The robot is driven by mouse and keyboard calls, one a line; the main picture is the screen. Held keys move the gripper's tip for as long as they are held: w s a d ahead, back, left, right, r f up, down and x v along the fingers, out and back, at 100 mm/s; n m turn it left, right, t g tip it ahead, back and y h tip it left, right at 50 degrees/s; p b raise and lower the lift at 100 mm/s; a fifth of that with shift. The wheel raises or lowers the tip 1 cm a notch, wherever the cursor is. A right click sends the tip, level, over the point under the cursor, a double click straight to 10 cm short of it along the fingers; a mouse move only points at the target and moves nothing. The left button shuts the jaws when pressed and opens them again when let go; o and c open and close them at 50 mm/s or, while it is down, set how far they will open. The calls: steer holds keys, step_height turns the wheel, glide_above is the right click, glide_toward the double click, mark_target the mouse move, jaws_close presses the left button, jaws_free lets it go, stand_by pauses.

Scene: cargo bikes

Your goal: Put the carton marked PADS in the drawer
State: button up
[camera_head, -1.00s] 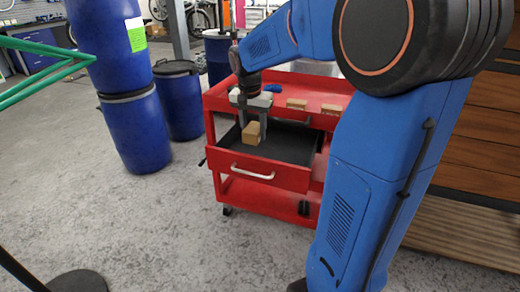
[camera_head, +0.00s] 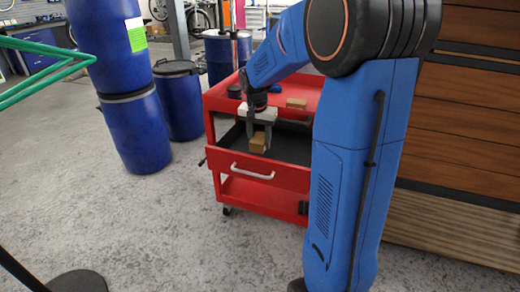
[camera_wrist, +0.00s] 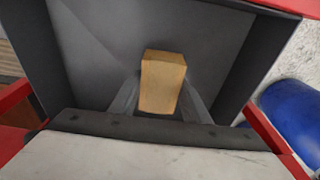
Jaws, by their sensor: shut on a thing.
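A small tan carton (camera_head: 258,143) is held between the fingers of my gripper (camera_head: 259,138); no marking can be read on it. In the wrist view the carton (camera_wrist: 162,82) stands between the two fingers, over the grey drawer floor. The open drawer (camera_head: 262,170) has a red front with a pale handle and juts out from the red tool cart (camera_head: 215,100). The carton is over or inside the drawer; I cannot tell whether it touches the floor. The drawer's right part is hidden behind my arm.
Blue barrels (camera_head: 135,135) stand left of the cart. A wooden-slatted structure (camera_head: 465,110) is at the right. Floor in front of the cart is clear.

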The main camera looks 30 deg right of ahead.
steer(key=shift+w+d+f, duration=0.1)
steer(key=shift+d+f, duration=0.05)
steer(key=shift+f, duration=1.9)
steer(key=shift+f, duration=0.3)
